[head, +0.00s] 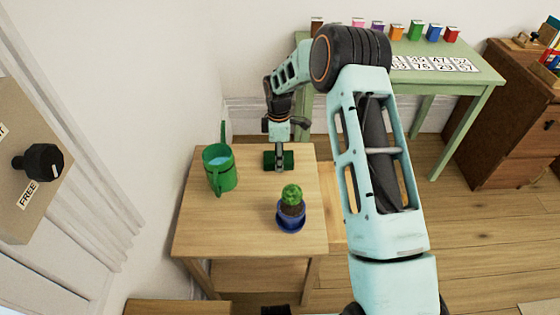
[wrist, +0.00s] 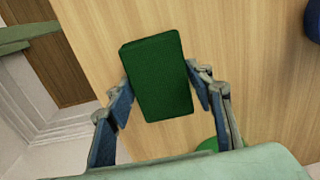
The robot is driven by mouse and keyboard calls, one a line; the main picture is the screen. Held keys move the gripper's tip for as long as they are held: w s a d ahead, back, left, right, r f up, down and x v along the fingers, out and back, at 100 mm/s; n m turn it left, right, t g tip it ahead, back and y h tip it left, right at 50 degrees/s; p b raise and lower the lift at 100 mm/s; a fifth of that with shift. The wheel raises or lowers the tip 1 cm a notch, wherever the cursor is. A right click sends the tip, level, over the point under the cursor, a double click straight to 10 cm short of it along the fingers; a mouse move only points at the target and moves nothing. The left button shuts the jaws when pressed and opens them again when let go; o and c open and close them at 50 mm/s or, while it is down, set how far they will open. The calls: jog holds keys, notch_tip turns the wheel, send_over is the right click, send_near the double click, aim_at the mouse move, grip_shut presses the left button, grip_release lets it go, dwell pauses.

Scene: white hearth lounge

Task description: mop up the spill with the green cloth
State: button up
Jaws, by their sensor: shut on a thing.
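The green cloth (head: 289,159) is a dark green block-like pad at the back of the small wooden table (head: 250,235). My gripper (head: 279,167) points down over it and partly hides it. In the wrist view the cloth (wrist: 157,72) lies between the two fingers of my gripper (wrist: 163,92), which are shut on its sides. I cannot tell whether the cloth touches the tabletop. I see no spill in either view; any liquid may be hidden or too faint to make out.
A green watering can (head: 220,172) with blue inside stands left of the cloth. A cactus in a blue pot (head: 290,217) stands in front of it. The tabletop's front left is clear.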

aim_at(285, 183)
jog(key=shift+s+d+p, duration=0.15)
jog(key=shift+s+d, duration=0.15)
jog(key=shift+s, duration=1.1)
jog(key=shift+s+d+p, duration=0.15)
jog(key=shift+s+d, duration=0.1)
jog(key=shift+s, duration=1.15)
jog(key=shift+s+d+p, duration=0.15)
jog(key=shift+s+d, duration=0.15)
jog(key=shift+s, duration=1.1)
dwell(4.4)
